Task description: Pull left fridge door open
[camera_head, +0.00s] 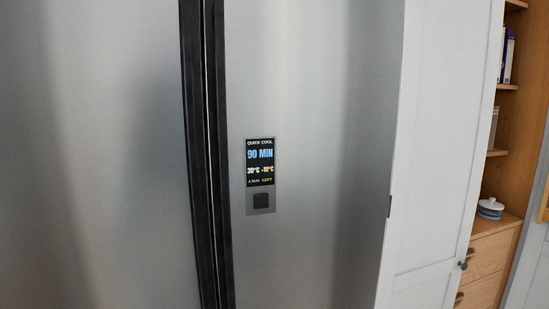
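The left fridge door (95,150) is a brushed steel panel filling the left of the head view. The right fridge door (330,120) is a similar steel panel beside it, with a small display panel (260,175) showing "90 MIN". Two dark vertical handle strips (205,150) run between the doors, with a narrow seam between them. Both doors look shut. Neither of my grippers shows in the view. The tops and bottoms of the doors are out of frame.
Farther right, a wooden shelf unit (515,130) holds books (507,55) and a lidded white dish (490,208) above drawers (490,255).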

